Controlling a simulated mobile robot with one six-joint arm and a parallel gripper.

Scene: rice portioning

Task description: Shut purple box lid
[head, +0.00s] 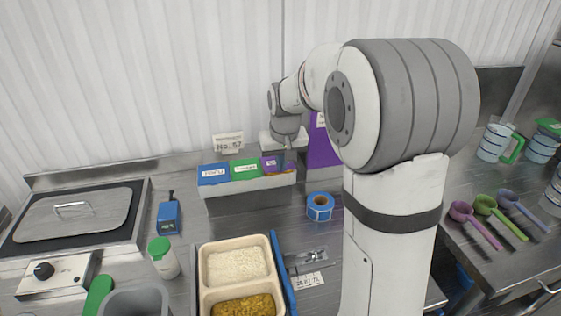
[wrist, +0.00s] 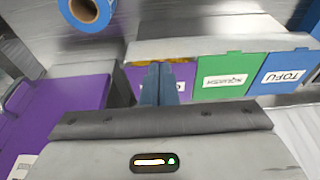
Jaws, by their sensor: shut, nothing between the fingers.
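A purple box (head: 270,163) sits at the right end of a row with a green box (head: 244,169) and a blue box (head: 214,174). In the wrist view the purple box (wrist: 186,73) shows a purple panel with a partly hidden white label. Yellow-orange contents show along its edge, so it is not fully covered there; the lid's exact angle is unclear. My gripper (wrist: 158,88) is shut and empty, its fingertips over the purple box and hiding part of it. In the head view my gripper (head: 284,158) is at this box; contact cannot be told.
A larger purple panel (head: 322,148) stands right of the row, close to my arm. A blue tape roll (head: 320,206) lies in front. A food tray (head: 198,280) with rice is nearer. A sign (head: 228,144) stands behind the row against the wall side.

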